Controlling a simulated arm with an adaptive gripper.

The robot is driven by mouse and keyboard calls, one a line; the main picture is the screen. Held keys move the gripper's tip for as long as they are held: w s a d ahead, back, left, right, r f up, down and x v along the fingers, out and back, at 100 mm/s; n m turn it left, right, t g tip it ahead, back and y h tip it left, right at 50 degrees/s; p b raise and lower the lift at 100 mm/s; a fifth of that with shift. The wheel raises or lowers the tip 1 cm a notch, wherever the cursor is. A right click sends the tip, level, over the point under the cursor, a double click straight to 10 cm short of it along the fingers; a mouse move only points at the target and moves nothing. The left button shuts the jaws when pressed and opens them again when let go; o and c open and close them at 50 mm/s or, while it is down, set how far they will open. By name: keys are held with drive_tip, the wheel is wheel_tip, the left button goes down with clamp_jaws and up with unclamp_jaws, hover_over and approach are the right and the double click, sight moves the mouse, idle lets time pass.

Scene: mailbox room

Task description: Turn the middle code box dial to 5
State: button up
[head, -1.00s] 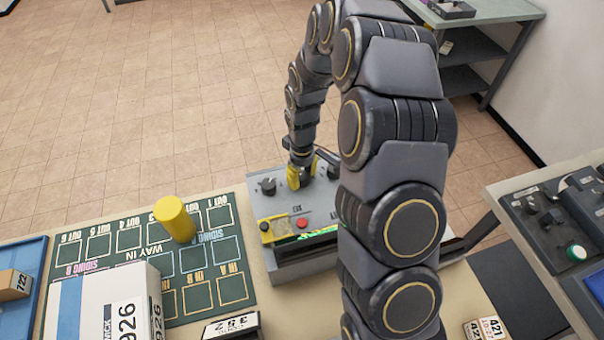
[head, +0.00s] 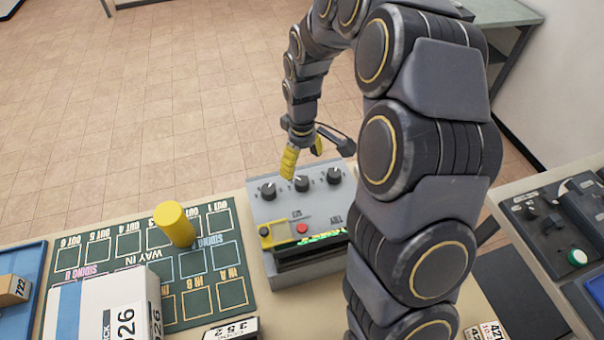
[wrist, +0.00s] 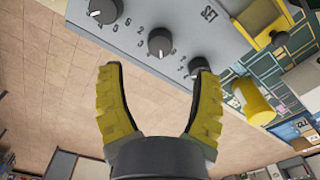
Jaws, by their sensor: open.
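The grey code box (head: 262,212) stands on the table with three black dials in a row on its top. The middle dial (head: 302,184) sits between the left dial (head: 268,190) and the right dial (head: 334,176). My gripper (head: 303,160) is open and empty, its yellow fingers above and behind the middle dial, apart from it. In the wrist view the middle dial (wrist: 160,42) lies ahead of and between the open fingers. It has a pale pointer mark and small numbers around it; I cannot tell for sure which number it points to.
A yellow cylinder (head: 174,224) stands on the green board (head: 128,268) left of the box. The box also has a red button (head: 302,228) and a yellow part (head: 265,231). A white parcel (head: 95,312) is at the front left. A control panel (head: 548,214) stands right.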

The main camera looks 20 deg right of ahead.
sight(302, 181)
drive_tip(key=shift+r, duration=2.6)
